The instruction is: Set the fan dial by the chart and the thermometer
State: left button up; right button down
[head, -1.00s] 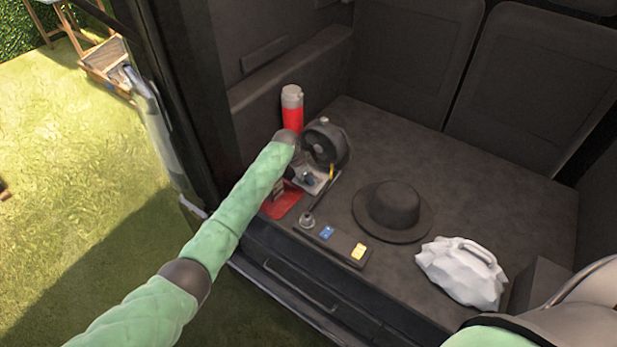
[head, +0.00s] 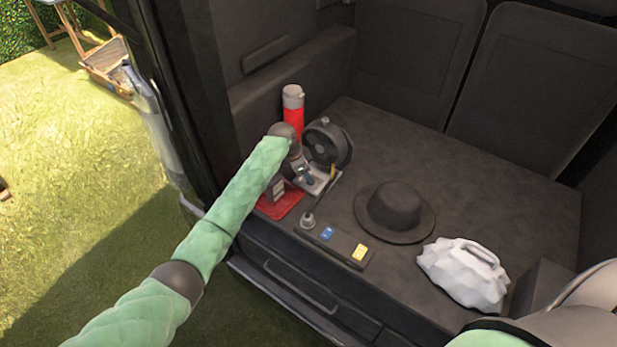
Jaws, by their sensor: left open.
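A black round fan (head: 328,143) stands on the dark cargo floor, with a light base plate (head: 323,184) in front of it and a small yellow piece at its side. My left gripper (head: 304,176) is open, pointing down over the left part of that plate. I cannot tell whether it touches anything; my wrist and fingers hide part of the plate, and no dial marks are readable. A red tray or card (head: 284,204) lies just left, partly under my arm. I cannot make out the chart or a thermometer reading. My right gripper is not in view.
A red bottle with a grey cap (head: 293,112) stands behind my wrist. A dark strip (head: 342,247) with a small knob, a blue tag and a yellow tag lies along the front edge.

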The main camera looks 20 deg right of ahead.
pick_arm(q)
jog(key=shift+b+v, duration=0.55)
jog(key=shift+v, duration=1.85)
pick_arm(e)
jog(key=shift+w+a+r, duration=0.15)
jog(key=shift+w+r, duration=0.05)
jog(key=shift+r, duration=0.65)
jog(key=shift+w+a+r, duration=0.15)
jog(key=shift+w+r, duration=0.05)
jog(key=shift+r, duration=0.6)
